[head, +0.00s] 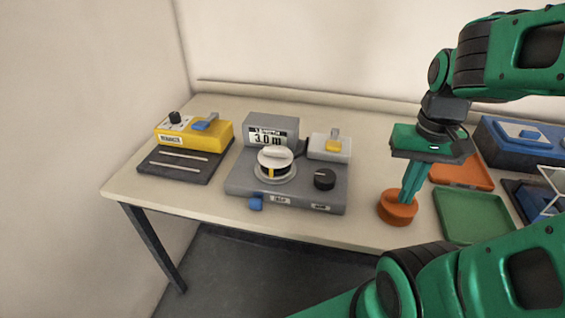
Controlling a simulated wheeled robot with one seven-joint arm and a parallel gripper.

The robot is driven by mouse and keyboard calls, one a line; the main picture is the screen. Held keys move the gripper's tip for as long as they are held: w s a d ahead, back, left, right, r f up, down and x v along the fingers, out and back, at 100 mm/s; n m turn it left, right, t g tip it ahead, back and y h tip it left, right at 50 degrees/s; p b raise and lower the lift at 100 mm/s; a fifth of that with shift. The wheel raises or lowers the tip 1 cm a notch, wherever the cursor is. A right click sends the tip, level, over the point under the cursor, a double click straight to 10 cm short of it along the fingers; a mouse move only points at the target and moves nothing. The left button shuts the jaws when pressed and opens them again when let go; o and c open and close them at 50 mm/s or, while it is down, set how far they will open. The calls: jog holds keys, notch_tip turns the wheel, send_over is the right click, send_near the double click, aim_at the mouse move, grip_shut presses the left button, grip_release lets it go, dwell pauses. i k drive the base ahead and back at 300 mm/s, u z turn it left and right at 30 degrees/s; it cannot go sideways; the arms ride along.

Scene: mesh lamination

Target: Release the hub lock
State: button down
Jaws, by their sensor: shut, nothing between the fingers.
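A grey machine (240,178) sits mid-table with a display reading "3.0 m". On it is a round white hub (275,157) with a black and yellow mark on its side. A small blue tab (256,203) sticks out at its front left edge, and a black knob (324,179) sits at its right. No part is clearly labelled as the hub lock. My gripper (405,199) is right of the machine, pointing down with its fingers shut. Its tips are at an orange round piece (397,212); I cannot tell whether they touch it.
A yellow unit (215,139) with a blue lever stands on a dark base at left. A light grey block with a yellow switch (333,146) sits on the machine's back right. Orange (465,173) and green (472,215) trays and a blue box (515,136) are at right.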

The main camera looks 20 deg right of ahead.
aim_at(256, 204)
jog(key=k, duration=1.35)
jog(key=u, duration=0.35)
jog(key=i, duration=0.95)
jog(key=z, duration=0.3)
